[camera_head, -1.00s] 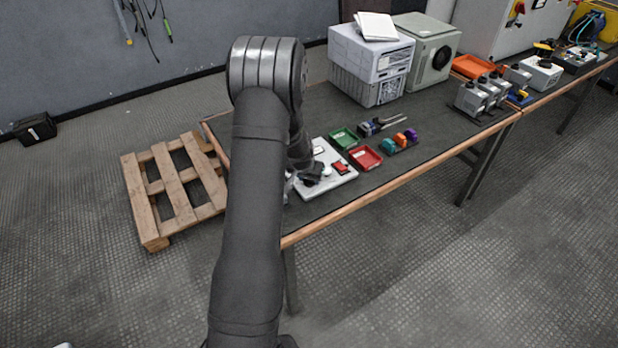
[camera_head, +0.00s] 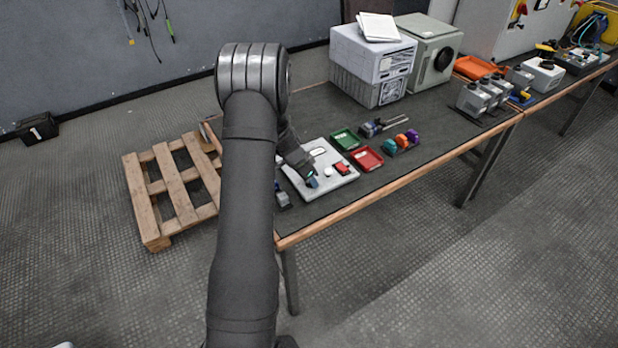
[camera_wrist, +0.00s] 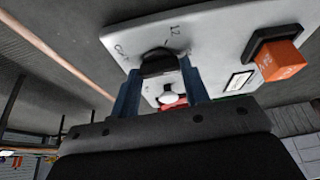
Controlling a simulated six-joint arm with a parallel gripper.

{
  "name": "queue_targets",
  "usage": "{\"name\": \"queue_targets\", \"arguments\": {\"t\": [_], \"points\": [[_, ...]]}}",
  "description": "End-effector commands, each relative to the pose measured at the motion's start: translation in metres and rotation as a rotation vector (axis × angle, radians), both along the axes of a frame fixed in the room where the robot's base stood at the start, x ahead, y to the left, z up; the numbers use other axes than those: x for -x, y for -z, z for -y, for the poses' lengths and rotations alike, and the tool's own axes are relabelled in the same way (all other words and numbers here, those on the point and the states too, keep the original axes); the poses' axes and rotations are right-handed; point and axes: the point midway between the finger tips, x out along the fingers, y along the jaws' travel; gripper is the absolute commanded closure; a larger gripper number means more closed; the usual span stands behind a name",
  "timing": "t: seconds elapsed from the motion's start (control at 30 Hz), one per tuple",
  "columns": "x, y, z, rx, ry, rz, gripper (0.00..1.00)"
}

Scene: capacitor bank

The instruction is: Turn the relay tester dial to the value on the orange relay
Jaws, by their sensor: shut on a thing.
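The relay tester (camera_head: 340,181) is a pale flat panel near the left end of the table. In the wrist view its face (camera_wrist: 215,40) fills the upper part. The black dial (camera_wrist: 158,60) has small markings around it, one looking like "12". My gripper (camera_wrist: 160,72) has its two blue fingers on either side of the dial, shut on it. In the head view my gripper (camera_head: 312,182) is low over the tester and hides the dial. The orange relay (camera_wrist: 281,63) sits in a black socket on the panel; its printed value is too small to read.
A white round button (camera_head: 328,172) and a red part (camera_head: 342,169) are on the tester. Green (camera_head: 346,139) and red (camera_head: 367,158) trays lie beside it. Several coloured relays (camera_head: 401,141) stand further right. A small grey object (camera_head: 283,200) lies left of the tester.

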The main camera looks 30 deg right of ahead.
Motion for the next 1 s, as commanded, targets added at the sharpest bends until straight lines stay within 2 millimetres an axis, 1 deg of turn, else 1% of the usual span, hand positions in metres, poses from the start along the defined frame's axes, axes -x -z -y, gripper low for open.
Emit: {"name": "queue_targets", "arguments": {"t": [0.23,0.6,0.63,0.73,1.0], "points": [[-0.0001,0.0005,-0.0007,-0.002,0.043,0.000,0.81],[-0.0001,0.0007,-0.0009,-0.002,0.047,-0.001,0.81],[-0.0001,0.0007,-0.0009,-0.002,0.047,-0.001,0.56],[-0.0002,0.0007,-0.0008,-0.002,0.047,0.000,0.37],[-0.0004,0.0000,-0.0006,-0.001,0.045,0.000,0.36]]}}
